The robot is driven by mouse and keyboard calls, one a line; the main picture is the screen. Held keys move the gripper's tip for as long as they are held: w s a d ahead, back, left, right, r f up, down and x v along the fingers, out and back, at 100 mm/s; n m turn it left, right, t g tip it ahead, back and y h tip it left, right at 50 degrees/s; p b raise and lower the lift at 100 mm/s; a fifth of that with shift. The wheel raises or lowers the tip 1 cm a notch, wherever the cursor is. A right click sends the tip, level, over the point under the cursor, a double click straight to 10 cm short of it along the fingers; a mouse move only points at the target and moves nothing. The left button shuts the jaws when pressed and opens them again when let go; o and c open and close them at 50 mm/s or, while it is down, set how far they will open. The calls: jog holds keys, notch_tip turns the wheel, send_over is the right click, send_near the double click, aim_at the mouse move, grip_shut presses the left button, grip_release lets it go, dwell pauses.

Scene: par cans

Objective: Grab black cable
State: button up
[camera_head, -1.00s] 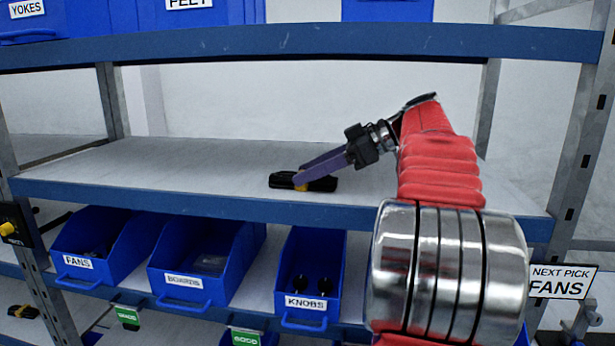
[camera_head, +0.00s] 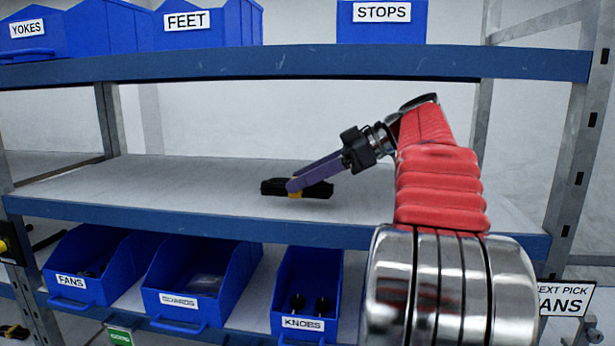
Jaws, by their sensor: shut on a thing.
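The black cable (camera_head: 274,188) is a dark bundle with a yellow band at its middle, on or just above the grey middle shelf. My gripper (camera_head: 293,187) has long purple fingers that reach down from the right. The fingers are shut on the bundle near its yellow band. The near finger hides part of the bundle, and I cannot tell whether it touches the shelf.
The middle shelf (camera_head: 130,186) is otherwise bare, with a blue front edge. Blue bins labelled FANS (camera_head: 85,268), BOARDS and KNOBS (camera_head: 306,290) stand below. Blue bins labelled YOKES, FEET and STOPS (camera_head: 381,30) stand above. A metal upright (camera_head: 580,150) bounds the right side.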

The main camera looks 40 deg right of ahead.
jog(key=s+a, duration=0.9)
jog(key=a, duration=0.3)
jog(key=shift+s+a, duration=0.2)
jog(key=shift+s, duration=0.1)
dwell(0.3)
